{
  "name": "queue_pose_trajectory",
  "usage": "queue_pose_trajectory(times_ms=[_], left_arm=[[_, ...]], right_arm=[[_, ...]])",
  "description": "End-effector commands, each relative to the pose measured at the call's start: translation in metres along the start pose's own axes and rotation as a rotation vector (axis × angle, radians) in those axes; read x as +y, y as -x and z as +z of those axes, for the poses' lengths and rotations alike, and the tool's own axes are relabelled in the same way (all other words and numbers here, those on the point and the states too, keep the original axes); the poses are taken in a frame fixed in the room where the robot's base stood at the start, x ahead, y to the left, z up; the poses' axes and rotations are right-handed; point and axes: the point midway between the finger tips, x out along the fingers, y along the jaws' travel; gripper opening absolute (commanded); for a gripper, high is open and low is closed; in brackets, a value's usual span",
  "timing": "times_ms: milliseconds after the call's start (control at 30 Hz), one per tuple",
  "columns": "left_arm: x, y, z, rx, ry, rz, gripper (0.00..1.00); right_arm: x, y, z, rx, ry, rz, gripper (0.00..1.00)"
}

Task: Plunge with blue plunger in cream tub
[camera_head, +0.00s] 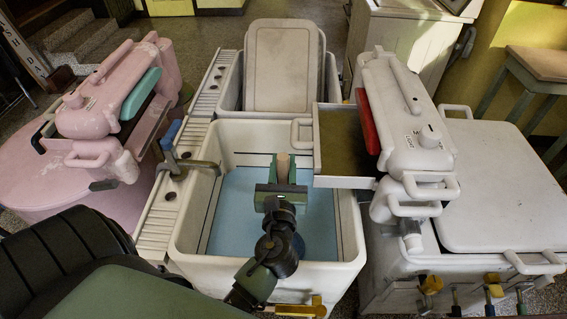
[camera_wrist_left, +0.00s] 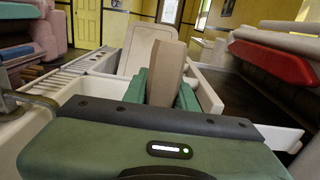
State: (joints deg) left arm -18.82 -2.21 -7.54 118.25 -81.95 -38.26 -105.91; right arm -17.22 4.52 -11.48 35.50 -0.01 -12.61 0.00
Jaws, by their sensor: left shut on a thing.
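The cream tub (camera_head: 182,235) stands in the middle of the head view, with blue water (camera_head: 232,205) inside. My left gripper (camera_head: 283,167) is over the tub, its green fingers shut on a tan wooden piece (camera_head: 282,160). In the left wrist view my left gripper (camera_wrist_left: 162,90) has the same wooden piece (camera_wrist_left: 166,68) upright between its fingers. It looks like a handle. My right gripper is not in view.
A pink washer (camera_head: 90,115) with a wringer stands left, a white washer (camera_head: 500,190) right. The white wringer (camera_head: 405,110) and its tray (camera_head: 345,182) overhang the tub's right side. A second tub with a lid (camera_head: 285,68) is behind.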

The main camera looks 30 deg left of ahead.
Motion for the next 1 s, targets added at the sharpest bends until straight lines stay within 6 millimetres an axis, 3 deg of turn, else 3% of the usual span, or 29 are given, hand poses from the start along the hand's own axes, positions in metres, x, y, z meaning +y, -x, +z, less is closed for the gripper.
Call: queue_pose_trajectory(times_ms=[467, 1000], left_arm=[[0.000, 0.000, -0.003, -0.003, 0.000, 0.000, 0.00], [0.000, 0.000, -0.075, -0.002, -0.001, -0.001, 0.00]], right_arm=[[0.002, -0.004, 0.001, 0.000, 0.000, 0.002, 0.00], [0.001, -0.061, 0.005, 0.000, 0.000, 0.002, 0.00]])
